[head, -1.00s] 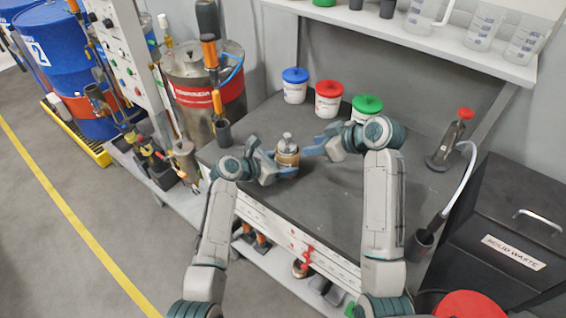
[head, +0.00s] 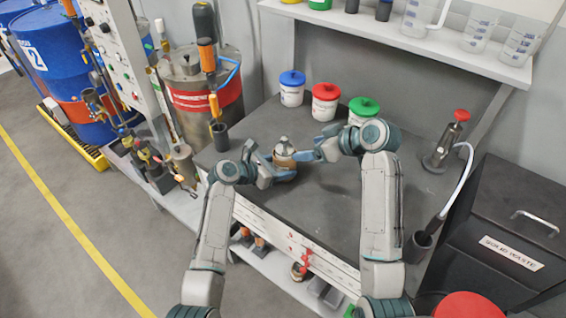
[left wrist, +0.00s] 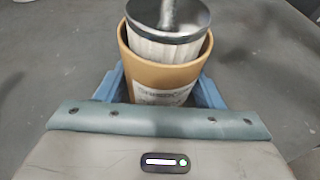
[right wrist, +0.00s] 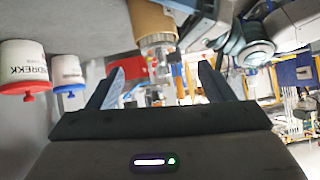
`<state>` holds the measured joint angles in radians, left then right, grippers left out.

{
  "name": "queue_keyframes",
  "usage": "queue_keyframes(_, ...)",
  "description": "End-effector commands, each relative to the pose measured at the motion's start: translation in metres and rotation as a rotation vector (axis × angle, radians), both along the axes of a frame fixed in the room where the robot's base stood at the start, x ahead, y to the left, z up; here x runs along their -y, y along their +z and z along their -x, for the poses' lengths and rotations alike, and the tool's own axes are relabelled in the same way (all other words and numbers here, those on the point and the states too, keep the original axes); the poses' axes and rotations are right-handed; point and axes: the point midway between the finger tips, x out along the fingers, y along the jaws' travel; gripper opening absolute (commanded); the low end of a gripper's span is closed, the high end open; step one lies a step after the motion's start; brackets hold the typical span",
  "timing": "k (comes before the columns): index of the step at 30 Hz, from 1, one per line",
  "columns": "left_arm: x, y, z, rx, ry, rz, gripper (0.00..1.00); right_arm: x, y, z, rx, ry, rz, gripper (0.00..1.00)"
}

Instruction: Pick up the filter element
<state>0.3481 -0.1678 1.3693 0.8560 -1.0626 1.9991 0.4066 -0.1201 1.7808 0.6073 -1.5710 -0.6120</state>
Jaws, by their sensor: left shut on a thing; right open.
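The filter element (left wrist: 165,45) is a white pleated cylinder with a shiny metal cap and a knob. It sits upright inside a tan cup (left wrist: 160,77) with a label, its top above the rim. The metal cap also shows in the head view (head: 284,146) and, upside down, in the right wrist view (right wrist: 158,42). My left gripper (head: 284,172) is shut around the tan cup, not on the element itself. My right gripper (head: 308,156) is open and empty, just right of the element. The lower part of the element is hidden in the cup.
Blue-lidded (head: 291,88), red-lidded (head: 325,100) and green-lidded (head: 363,108) tubs stand at the back of the dark bench (head: 345,205). A red-knobbed device (head: 444,148) stands to the right. A solid waste bin (head: 500,220) adjoins the bench. The bench front is clear.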

Motion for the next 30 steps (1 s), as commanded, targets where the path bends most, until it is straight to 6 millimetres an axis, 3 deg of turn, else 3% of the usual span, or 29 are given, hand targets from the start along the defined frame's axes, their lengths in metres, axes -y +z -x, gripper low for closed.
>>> queue_keyframes(14,0.0,0.0,0.0,-0.001,0.0,-0.001,0.34,-0.022,-0.001,-0.011,-0.696,-0.356,-0.574,0.75)
queue_keyframes(30,0.0,0.0,0.0,-0.001,0.0,-0.001,0.34,-0.026,0.009,-0.026,-1.745,-0.714,-1.081,0.75)
